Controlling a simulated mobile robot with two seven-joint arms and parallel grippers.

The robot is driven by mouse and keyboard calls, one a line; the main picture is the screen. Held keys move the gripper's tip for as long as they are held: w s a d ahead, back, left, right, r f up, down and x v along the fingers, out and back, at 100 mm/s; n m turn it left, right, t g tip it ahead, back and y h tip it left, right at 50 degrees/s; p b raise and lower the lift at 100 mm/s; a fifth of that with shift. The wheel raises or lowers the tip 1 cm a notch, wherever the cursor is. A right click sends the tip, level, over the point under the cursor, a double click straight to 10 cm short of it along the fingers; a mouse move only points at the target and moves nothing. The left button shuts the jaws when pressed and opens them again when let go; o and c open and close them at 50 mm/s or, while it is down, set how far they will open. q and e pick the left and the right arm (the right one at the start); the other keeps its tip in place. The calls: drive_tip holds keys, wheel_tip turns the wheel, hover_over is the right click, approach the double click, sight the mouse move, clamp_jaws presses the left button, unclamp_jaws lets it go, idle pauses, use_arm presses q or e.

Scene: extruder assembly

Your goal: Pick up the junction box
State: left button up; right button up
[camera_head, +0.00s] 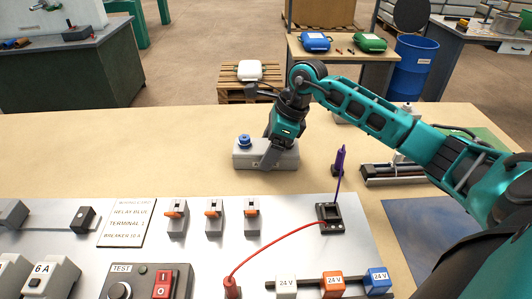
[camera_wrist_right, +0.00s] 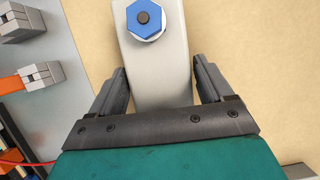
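The junction box is a light grey oblong box (camera_head: 245,158) with a blue hexagonal fitting on top, lying on the tan table behind the panel. In the right wrist view the box (camera_wrist_right: 158,72) runs up the middle, with its blue fitting near the top edge. My right gripper (camera_head: 270,160) points down over the right half of the box. In the right wrist view its two fingers (camera_wrist_right: 160,78) stand on either side of the box, with narrow gaps, so it is open around the box. My left gripper is not in view.
A grey panel (camera_head: 190,250) with orange-tipped switches, a TEST unit and 24 V terminals lies in front. A purple probe (camera_head: 340,165) stands right of the box, and a red wire (camera_head: 270,243) crosses the panel. Left of the box the table (camera_head: 120,145) is clear.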

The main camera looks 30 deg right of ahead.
drive_tip(key=c, duration=0.9)
drive_tip(key=shift+r, duration=0.1)
